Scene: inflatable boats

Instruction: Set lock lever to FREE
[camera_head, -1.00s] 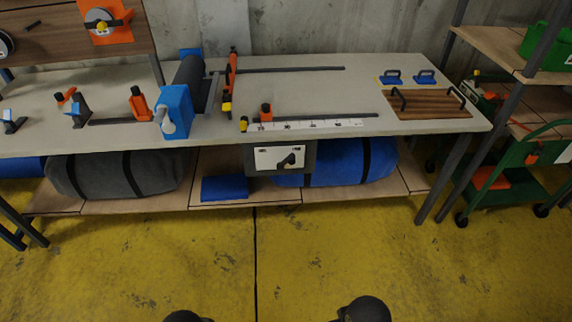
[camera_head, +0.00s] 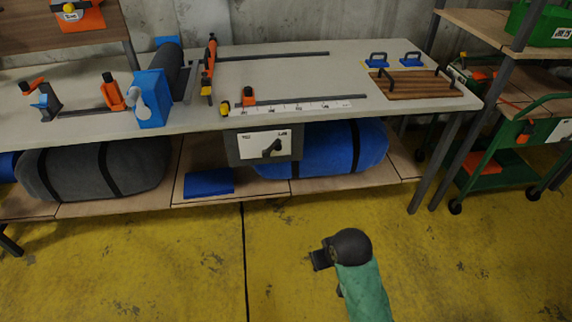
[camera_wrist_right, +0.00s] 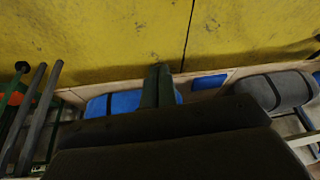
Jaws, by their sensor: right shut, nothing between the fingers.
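The lock lever (camera_head: 272,148) is a dark handle on a white plate in a grey box (camera_head: 236,150) under the front edge of the workbench. The lever lies tilted, its knob toward the right; the small labels above it are too small to read. My right arm rises from the bottom of the head view, well in front of and below the box. In the right wrist view my right gripper (camera_wrist_right: 158,70) has its two fingers together, with nothing between them. The lever cannot be made out in that view. My left gripper is not in view.
Blue and grey rolls lie on the shelf below. A green cart (camera_head: 490,168) stands right. The yellow floor ahead is clear.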

